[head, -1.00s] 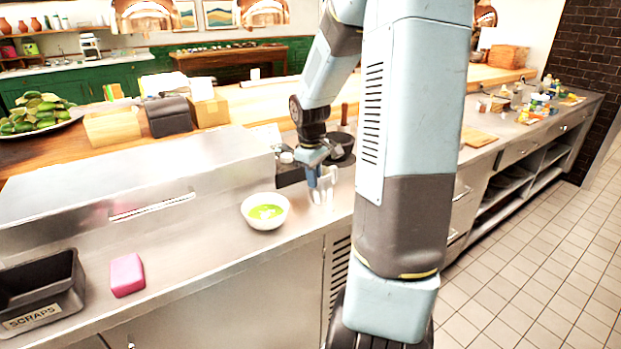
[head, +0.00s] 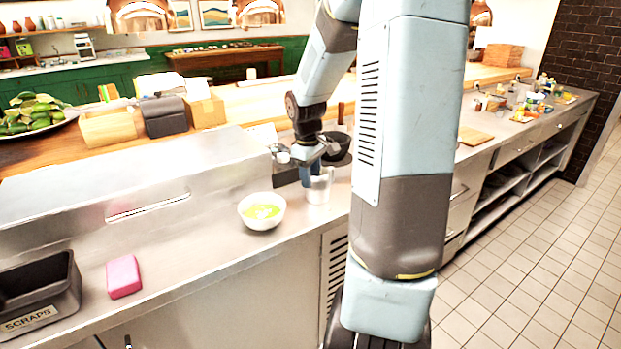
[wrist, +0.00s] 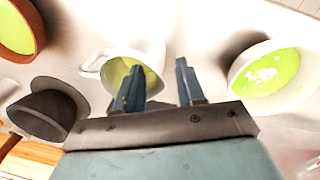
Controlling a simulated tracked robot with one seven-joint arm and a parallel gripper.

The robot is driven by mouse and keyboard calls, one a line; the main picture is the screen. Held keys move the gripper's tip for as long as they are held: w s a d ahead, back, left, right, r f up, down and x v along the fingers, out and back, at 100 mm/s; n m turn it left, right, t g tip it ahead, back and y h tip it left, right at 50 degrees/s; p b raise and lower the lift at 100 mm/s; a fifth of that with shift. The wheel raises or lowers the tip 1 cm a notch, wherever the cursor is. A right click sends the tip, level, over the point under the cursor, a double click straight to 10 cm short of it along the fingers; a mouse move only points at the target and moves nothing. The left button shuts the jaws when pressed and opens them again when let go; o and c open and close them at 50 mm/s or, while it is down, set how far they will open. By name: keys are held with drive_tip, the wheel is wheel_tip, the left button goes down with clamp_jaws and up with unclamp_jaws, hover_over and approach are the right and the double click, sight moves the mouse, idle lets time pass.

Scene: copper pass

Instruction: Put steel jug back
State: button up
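The steel jug (head: 320,191) stands upright on the steel counter, right of a white bowl. In the wrist view the jug (wrist: 152,55) shows its mouth, with green inside and a handle on its left side. My gripper (head: 311,178) is at the jug, with its blue fingers partly overlapping it in the head view. In the wrist view my gripper (wrist: 158,82) has its fingers apart. The left finger covers part of the jug's mouth and the right finger is just outside its right side. I cannot tell whether either finger touches the jug.
The white bowl (head: 262,222) of green soup stands close on the left. A dark vessel (wrist: 45,112) and an orange pot (wrist: 22,28) with green contents are nearby in the wrist view. A pink sponge (head: 123,277) and a scraps bin (head: 65,300) are further left.

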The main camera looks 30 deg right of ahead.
wheel_tip(320, 180, up, 13)
drive_tip(key=a, duration=0.1)
drive_tip(key=shift+s+a, duration=0.15)
drive_tip(key=shift+s, duration=0.1)
idle(0.4)
